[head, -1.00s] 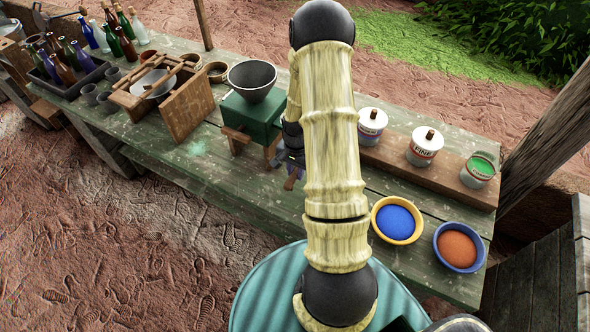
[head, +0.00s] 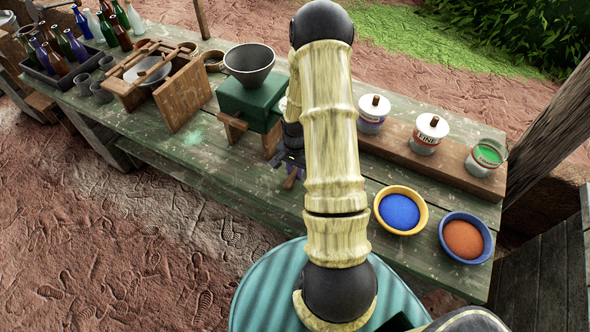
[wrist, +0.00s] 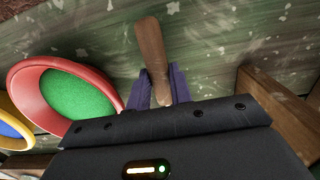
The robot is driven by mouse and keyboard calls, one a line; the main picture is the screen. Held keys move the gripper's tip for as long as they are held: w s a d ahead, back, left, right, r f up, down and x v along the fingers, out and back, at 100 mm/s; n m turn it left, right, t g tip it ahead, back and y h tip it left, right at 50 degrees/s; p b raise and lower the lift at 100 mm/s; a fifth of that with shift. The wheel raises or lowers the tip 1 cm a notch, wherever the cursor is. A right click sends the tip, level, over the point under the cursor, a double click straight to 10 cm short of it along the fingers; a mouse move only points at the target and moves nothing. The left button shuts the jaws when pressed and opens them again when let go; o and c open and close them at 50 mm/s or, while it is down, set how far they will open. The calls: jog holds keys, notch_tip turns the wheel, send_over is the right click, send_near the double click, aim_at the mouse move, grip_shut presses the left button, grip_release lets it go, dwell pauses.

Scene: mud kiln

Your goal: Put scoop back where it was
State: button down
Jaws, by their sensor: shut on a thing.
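The scoop shows mainly as its brown wooden handle (wrist: 151,55), which sticks out of my gripper (wrist: 158,90) in the wrist view. My gripper's purple fingers are shut around it. In the head view the handle (head: 291,179) shows as a small brown tip at my gripper (head: 287,160), low over the green bench between the green hopper and the bowls. The scoop's head is hidden behind the gripper body. I cannot tell whether the scoop touches the bench.
A red bowl of green powder (wrist: 77,103) is left of the gripper in the wrist view. Blue (head: 398,211) and orange (head: 463,239) powder bowls stand at the bench's right. The green grinder (head: 250,104) stands left of the gripper. Lidded pots (head: 430,132) stand on a plank behind.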

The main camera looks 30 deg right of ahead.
jog(key=shift+f+b, duration=0.45)
jog(key=shift+f, duration=0.15)
jog(key=c, duration=1.2)
grip_release()
jog(key=shift+o, duration=0.2)
jog(key=shift+r, duration=0.1)
notch_tip(320, 180, up, 17)
jog(key=b, duration=0.1)
jog(key=shift+w+d, duration=0.2)
jog(key=shift+d, duration=0.15)
jog(key=shift+r, duration=0.1)
